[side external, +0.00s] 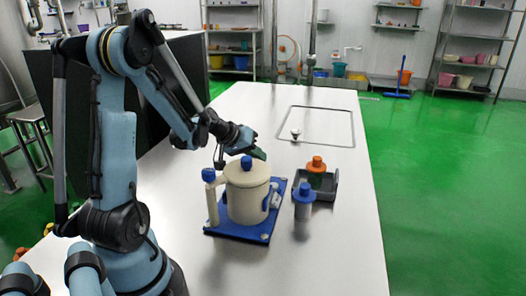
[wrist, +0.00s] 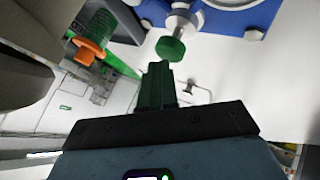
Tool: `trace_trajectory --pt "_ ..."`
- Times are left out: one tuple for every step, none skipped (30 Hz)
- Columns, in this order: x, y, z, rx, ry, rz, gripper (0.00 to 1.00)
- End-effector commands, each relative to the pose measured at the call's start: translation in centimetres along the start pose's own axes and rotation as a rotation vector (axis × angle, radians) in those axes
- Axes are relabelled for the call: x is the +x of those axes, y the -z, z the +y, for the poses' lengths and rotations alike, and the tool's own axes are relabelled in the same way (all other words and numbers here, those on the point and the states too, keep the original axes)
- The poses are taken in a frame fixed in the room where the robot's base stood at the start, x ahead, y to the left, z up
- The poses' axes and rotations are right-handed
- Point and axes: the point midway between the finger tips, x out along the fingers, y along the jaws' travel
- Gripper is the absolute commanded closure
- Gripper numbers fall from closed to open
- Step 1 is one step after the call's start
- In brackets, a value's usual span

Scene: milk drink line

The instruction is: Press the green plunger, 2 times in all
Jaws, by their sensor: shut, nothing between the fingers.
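In the wrist view the green plunger (wrist: 170,48) is a round green knob on a pale metal stem, beside a blue base (wrist: 247,36). My gripper (wrist: 157,68) is shut and empty. Its green fingertips lie just below the knob in that view; I cannot tell whether they touch it. In the side view my gripper (side external: 258,153) is above and just behind the cream jug-shaped vessel (side external: 246,190), which stands on the blue base plate (side external: 225,231).
A dark tray (side external: 326,193) holds a green container with an orange cap (side external: 316,164). A grey bottle with a blue cap (side external: 303,205) stands in front of it. A small pale knob-topped item (side external: 296,134) is farther back. The table (side external: 345,245) is clear at front right.

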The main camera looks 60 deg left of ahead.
Motion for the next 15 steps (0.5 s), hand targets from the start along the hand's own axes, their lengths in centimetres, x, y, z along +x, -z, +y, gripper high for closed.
trace_trajectory --pt "-0.23 0.13 0.14 0.000 0.001 0.000 1.00" --pt "-0.35 0.20 0.23 0.000 0.001 0.000 1.00" --pt "-0.51 0.31 0.34 0.000 0.001 0.000 1.00" --pt "-0.60 0.39 0.41 0.000 0.001 0.000 1.00" --pt "-0.69 0.45 0.48 0.000 0.000 0.000 1.00" --pt "-0.80 0.51 0.55 0.000 0.000 0.000 1.00" --pt "-0.87 0.55 0.60 0.000 0.000 0.000 1.00" --pt "-0.92 0.59 0.64 0.000 0.000 0.000 1.00" --pt "-0.96 0.62 0.67 0.000 0.000 0.001 1.00" --pt "-0.98 0.64 0.68 0.000 0.000 0.001 1.00" --pt "-0.99 0.65 0.69 0.000 0.000 0.001 1.00" --pt "-0.99 0.66 0.69 0.000 0.000 0.001 1.00" --pt "-0.99 0.66 0.69 0.000 0.000 0.001 1.00" --pt "-0.98 0.66 0.69 0.000 0.000 0.001 1.00" --pt "-0.98 0.66 0.69 0.000 0.000 0.001 1.00"
